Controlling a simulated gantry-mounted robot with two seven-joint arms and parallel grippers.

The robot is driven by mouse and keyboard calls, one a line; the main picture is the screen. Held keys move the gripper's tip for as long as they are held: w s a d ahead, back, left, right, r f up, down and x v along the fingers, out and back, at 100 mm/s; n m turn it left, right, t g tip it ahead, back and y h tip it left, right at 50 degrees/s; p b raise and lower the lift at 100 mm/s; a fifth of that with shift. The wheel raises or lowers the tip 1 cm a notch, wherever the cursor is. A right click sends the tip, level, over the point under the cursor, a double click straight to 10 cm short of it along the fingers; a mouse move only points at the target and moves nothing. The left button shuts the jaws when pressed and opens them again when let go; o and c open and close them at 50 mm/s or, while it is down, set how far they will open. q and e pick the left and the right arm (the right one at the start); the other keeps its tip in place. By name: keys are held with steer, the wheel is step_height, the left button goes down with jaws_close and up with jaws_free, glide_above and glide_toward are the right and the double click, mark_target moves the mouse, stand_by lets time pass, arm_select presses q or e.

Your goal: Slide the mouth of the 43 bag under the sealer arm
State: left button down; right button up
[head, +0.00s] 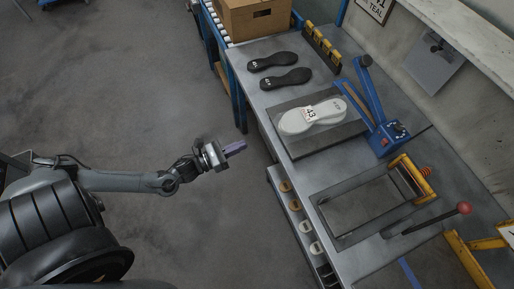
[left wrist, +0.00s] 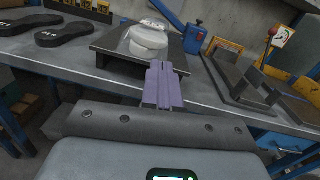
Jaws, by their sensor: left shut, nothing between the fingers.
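The 43 bag (head: 312,114) lies flat on a dark plate (head: 305,147) on the bench, with pale soles in it and a label reading 43. It also shows in the left wrist view (left wrist: 148,38), beyond my fingers. The blue sealer (head: 388,139) stands at the plate's right, its arm (head: 369,88) raised and slanting up past the bag's right end. My left gripper (head: 236,148) is shut and empty, over the floor left of the bench and apart from the bag. Its purple fingers (left wrist: 163,86) are together. My right gripper is not in view.
Two black soles (head: 285,78) lie on the bench behind the plate. A cardboard box (head: 256,18) sits on a roller conveyor at the back. A metal frame with yellow parts (head: 340,215) and a red-knobbed lever (head: 464,208) occupy the bench's front.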

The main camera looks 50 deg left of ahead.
arm_select(q)
step_height(320, 180, down, 4)
steer(key=a+m+b, duration=0.1)
steer(key=a+b, duration=0.1)
steer(key=b, duration=0.3)
glide_toward(280, 132)
steer(key=shift+m+g+h, duration=0.3)
steer(key=shift+h, duration=0.1)
steer(key=x, duration=0.7)
steer(key=shift+a+r, duration=0.2)
steer(key=shift+r, duration=0.05)
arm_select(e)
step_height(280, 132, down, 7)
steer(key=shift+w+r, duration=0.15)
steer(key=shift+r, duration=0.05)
arm_select(q)
steer(key=shift+a, duration=0.1)
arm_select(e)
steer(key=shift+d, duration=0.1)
